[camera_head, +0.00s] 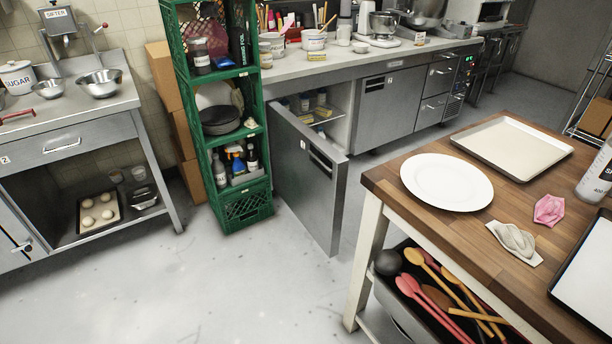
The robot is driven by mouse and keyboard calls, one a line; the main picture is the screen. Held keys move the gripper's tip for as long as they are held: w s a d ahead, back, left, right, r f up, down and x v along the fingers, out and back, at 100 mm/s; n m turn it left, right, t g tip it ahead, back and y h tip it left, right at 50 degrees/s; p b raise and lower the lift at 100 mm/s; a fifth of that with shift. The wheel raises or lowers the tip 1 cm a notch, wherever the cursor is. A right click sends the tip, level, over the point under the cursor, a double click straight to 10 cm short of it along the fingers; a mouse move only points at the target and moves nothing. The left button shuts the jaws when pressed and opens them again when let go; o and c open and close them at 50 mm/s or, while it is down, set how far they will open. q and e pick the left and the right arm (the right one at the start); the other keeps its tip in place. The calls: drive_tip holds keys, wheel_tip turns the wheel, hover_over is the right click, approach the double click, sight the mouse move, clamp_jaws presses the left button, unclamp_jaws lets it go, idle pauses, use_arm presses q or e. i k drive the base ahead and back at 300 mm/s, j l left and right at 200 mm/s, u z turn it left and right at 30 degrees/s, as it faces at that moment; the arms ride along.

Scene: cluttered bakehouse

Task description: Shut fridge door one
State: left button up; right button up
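One fridge door (308,178), a grey steel panel with a dark recessed handle near its top edge, stands open in the middle of the head view. It belongs to the long steel counter fridge (388,104) at the back and swings out toward me. Behind it the open compartment (338,110) shows a shelf with a few small jars and packets; the door hides its lower part. The neighbouring door to the right is shut. Neither of my grippers shows in this view.
A green crate shelf (244,208) stands close to the left of the open door. A wooden-topped table (400,205) with a white plate (447,182) and a baking tray (512,142) fills the right front. Bare grey floor (220,285) is free at the front left.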

sight(309, 174)
drive_tip(key=i+j, duration=0.5)
drive_tip(key=i+j+z, duration=0.2)
drive_tip(key=z, duration=0.2)
drive_tip(key=i+j+z, duration=0.1)
drive_tip(key=j+z, duration=0.3)
drive_tip(key=z, duration=1.05)
